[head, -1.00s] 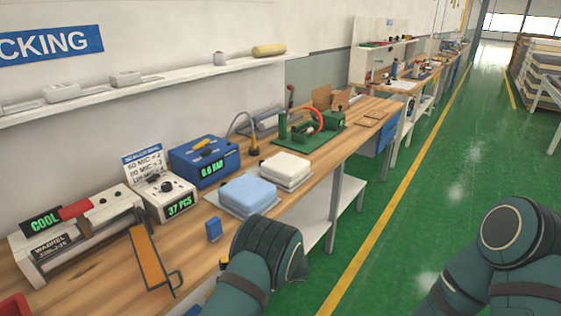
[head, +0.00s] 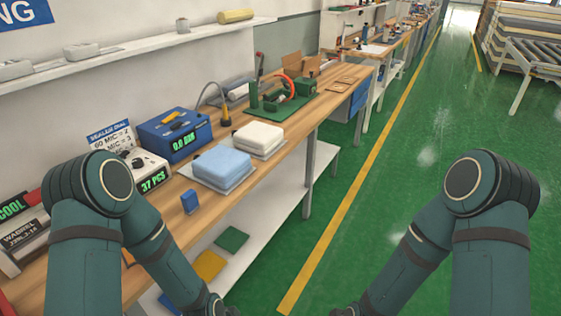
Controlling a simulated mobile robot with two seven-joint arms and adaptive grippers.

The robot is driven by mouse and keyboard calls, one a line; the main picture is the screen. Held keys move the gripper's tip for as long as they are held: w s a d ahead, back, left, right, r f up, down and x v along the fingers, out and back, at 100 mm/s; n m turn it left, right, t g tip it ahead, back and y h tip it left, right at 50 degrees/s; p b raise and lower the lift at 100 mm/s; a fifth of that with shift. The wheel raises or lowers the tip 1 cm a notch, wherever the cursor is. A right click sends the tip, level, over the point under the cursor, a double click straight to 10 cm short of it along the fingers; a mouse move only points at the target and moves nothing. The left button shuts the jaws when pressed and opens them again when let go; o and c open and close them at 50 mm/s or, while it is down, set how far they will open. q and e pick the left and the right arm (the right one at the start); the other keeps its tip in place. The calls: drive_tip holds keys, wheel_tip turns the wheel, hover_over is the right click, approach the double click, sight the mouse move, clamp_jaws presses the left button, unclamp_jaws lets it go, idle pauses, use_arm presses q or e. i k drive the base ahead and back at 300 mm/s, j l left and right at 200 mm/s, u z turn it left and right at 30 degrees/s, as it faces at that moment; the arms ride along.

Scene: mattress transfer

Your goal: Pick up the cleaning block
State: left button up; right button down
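A small blue block (head: 190,201) stands upright near the front edge of the wooden workbench (head: 290,135). A larger light-blue block (head: 222,165) lies flat on a thin pale sheet behind it. A similar white block (head: 259,137) lies farther along. No label shows which of these is the cleaning block. My arms come down at the left and right of the head view, and their lower ends run out at the bottom edge. Neither gripper's fingers are visible. My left arm hides part of the bench's near end.
A blue box with a green readout (head: 175,136) and a white counter (head: 147,169) stand behind the blocks. A green fixture (head: 283,98) sits farther back. A white lower shelf (head: 265,212) holds green and yellow flat pieces. The green floor (head: 400,170) to the right is open.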

sight(189, 200)
drive_tip(key=i+l+u, duration=0.15)
drive_tip(key=i+l, duration=0.15)
drive_tip(key=i, duration=0.15)
drive_tip(key=i+l+u, duration=0.2)
drive_tip(key=i+l, duration=0.15)
drive_tip(key=i+u, duration=0.1)
drive_tip(key=u, duration=1.5)
